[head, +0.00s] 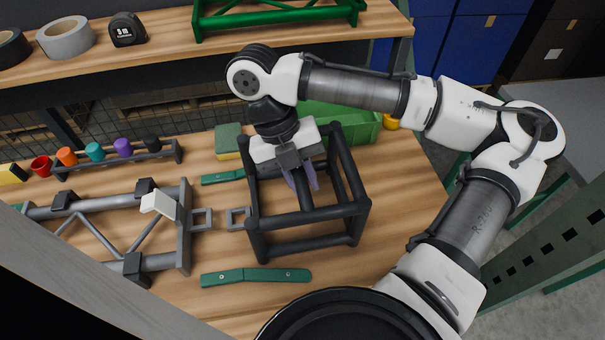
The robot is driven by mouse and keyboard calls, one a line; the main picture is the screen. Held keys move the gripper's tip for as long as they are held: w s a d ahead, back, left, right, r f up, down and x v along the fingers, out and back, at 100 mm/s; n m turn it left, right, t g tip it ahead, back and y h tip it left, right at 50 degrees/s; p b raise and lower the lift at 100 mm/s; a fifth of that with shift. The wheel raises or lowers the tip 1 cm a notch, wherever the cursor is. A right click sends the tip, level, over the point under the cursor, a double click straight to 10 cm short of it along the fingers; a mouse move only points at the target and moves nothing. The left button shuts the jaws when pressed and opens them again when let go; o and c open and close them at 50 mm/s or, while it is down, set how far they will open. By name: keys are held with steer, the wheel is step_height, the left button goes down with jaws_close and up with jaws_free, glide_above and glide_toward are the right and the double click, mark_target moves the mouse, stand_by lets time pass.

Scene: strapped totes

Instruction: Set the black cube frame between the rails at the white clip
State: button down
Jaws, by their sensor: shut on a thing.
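The black cube frame (312,214) stands over the wooden bench, right of the grey truss; I cannot tell whether its base touches the wood. My gripper (303,182), with purple fingers, is shut on a bar of it from above. A small square grey loop (238,219) on its left side faces a similar loop (201,219) on the truss end, with a small gap between. The white clip (159,205) sits tilted on the truss's right end. The truss has two long grey rails (112,200). Green bars lie behind (224,178) and in front (256,277).
A green bin (345,122) and a sponge (228,141) are behind the cube frame. A rack of coloured caps (120,158) stands at the back left. A shelf above holds tape rolls (65,39), a tape measure (128,30) and a green frame (275,14).

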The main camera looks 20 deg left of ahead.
steer(key=c, duration=1.3)
jaws_free()
steer(key=v, duration=1.2)
steer(key=shift+r+p, duration=0.15)
steer(key=shift+p, duration=0.25)
